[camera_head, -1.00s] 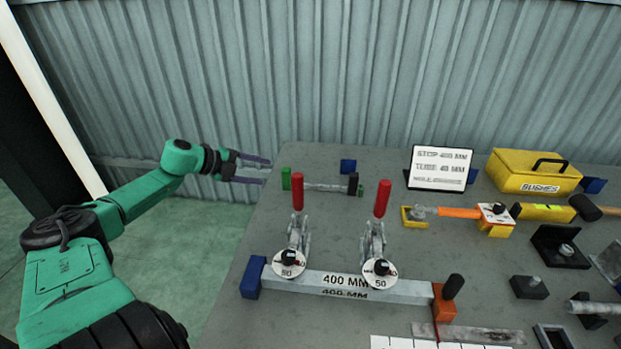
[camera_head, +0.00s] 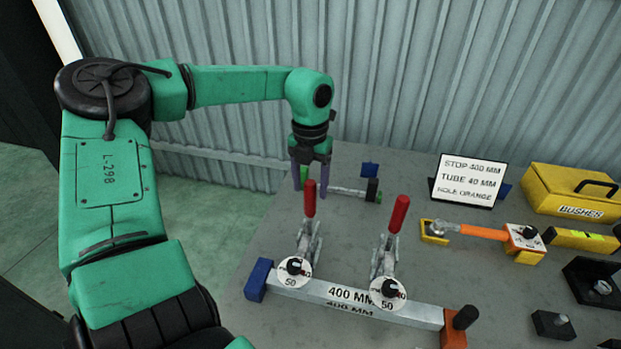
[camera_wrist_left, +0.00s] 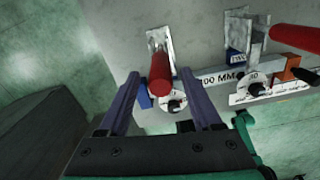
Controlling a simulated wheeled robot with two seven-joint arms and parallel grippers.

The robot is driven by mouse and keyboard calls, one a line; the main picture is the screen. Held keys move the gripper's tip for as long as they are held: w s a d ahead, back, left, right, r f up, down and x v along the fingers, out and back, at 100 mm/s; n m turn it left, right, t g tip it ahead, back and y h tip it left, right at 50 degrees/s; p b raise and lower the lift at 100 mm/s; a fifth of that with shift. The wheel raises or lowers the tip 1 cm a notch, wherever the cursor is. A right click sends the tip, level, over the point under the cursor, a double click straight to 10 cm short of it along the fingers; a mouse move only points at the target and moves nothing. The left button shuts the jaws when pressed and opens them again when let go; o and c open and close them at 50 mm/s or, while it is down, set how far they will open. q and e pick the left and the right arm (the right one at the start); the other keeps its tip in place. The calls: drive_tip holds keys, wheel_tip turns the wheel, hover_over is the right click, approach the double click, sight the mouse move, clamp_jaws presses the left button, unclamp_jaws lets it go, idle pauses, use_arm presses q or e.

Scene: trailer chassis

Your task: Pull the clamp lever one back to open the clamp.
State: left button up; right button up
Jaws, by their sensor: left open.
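Two toggle clamps with red-handled levers stand on the bench, both handles upright. The left red lever (camera_head: 310,199) is nearest my left gripper (camera_head: 309,188); the right red lever (camera_head: 398,214) stands apart. My left gripper points down and is open, its purple fingers either side of the left lever's top in the picture. In the left wrist view the left lever (camera_wrist_left: 160,72) shows between the open fingertips (camera_wrist_left: 160,75), with no contact visible. The right lever (camera_wrist_left: 296,38) lies off to the right there. The clamps' round pads sit over the 400 MM tube (camera_head: 345,300). My right gripper is not in view.
A blue block (camera_head: 258,279) and an orange block (camera_head: 457,325) sit at the tube's ends. A sign (camera_head: 467,180), a yellow BUSHES box (camera_head: 575,190) and an orange-handled tool (camera_head: 485,232) stand to the right. A corrugated wall (camera_head: 430,80) rises behind.

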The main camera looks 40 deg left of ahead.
sight(310, 198)
use_arm(q)
wheel_tip(310, 198, down, 4)
drive_tip(key=shift+f, duration=0.15)
clamp_jaws()
idle(1.4)
